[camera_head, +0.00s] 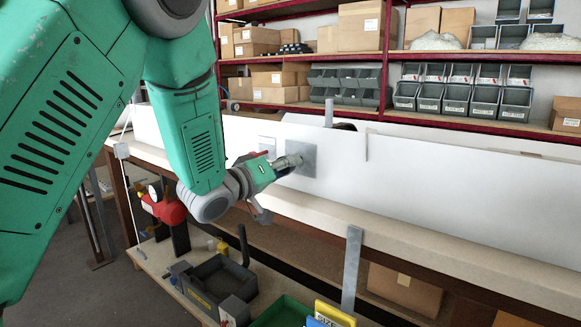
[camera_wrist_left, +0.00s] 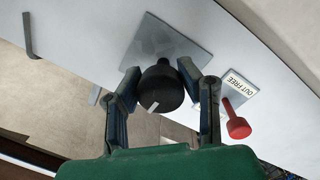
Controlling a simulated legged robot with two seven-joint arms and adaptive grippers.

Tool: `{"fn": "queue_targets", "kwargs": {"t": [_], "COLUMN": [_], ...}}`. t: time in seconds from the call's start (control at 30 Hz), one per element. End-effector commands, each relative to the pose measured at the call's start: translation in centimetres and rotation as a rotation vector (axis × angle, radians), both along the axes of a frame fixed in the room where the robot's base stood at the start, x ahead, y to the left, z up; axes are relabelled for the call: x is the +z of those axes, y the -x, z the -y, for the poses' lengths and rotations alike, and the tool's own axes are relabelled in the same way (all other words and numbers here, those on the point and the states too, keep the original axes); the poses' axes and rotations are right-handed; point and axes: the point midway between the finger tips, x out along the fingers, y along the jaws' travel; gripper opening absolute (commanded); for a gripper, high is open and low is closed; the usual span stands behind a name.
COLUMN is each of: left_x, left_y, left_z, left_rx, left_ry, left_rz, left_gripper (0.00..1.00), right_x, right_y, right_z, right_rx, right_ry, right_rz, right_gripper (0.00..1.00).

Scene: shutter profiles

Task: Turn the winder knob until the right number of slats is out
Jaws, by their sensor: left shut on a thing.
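The winder knob (camera_wrist_left: 163,88) is black and round with a white mark on its rim, and stands out from a square grey plate (camera_wrist_left: 155,45). In the head view the plate (camera_head: 318,160) is on the front of a long white housing (camera_head: 430,185). My left gripper (camera_wrist_left: 160,74) has a finger on each side of the knob and is shut on it. In the head view this gripper (camera_head: 285,166) hides much of the knob. Beside it a red lever (camera_wrist_left: 238,126) sticks out near a label (camera_wrist_left: 238,88) reading "OUT FREE". I cannot make out separate slats. My right gripper is not in view.
Metal brackets (camera_head: 352,268) stand along the housing and bench edge. Shelves with boxes (camera_head: 360,25) and grey bins (camera_head: 430,100) stand behind.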

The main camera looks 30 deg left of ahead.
Motion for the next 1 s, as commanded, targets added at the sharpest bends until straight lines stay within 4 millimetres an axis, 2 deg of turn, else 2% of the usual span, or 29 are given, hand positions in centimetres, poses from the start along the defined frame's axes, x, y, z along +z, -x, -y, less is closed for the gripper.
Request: {"fn": "queue_targets", "kwargs": {"t": [0.03,0.27,0.6,1.0], "left_x": [0.8,1.0,1.2,1.2], "left_y": [-0.1,-0.1,-0.1,-0.1], "left_z": [-0.4,-0.4,-0.2,-0.1], "left_rx": [0.007,0.005,0.004,0.003], "left_ry": [-0.017,-0.153,-0.469,-0.852], "left_rz": [0.017,0.030,0.056,0.086], "left_gripper": [0.03,0.03,0.03,0.03], "right_x": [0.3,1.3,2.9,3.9], "right_y": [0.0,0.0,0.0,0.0], "right_z": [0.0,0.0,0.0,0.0], "right_rx": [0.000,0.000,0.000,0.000], "right_ry": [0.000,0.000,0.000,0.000], "right_rz": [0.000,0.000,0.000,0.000], "right_gripper": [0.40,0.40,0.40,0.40]}}
